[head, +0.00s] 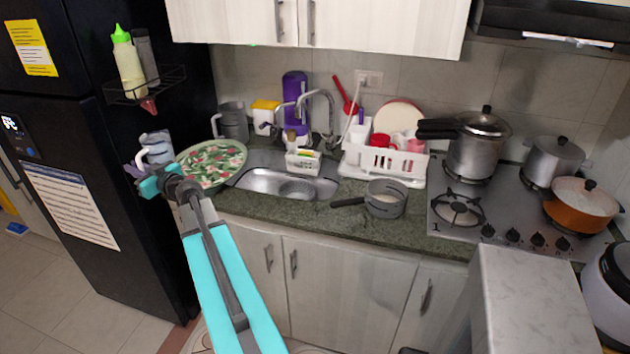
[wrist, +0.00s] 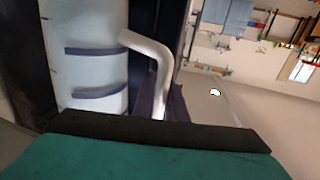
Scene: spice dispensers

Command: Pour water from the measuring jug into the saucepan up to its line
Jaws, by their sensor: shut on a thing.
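The measuring jug (head: 157,147) is pale with blue-grey bands and looks about upright, held in the air in front of the fridge, left of the counter. It also fills the left of the wrist view (wrist: 85,85), with its white handle (wrist: 158,62) on its right side. My gripper (head: 138,169) is shut on the jug; its dark purple finger shows beside the handle in the wrist view. The water inside cannot be made out. The saucepan (head: 386,199) is grey with a dark band and stands on the counter right of the sink, its dark handle pointing left.
A floral plate (head: 211,163) lies on the counter near the jug. The sink (head: 288,184) with its tall faucet and a white dish rack (head: 385,164) lie beyond. The stove (head: 497,210) with pots is right of the saucepan. The black fridge (head: 75,110) stands left.

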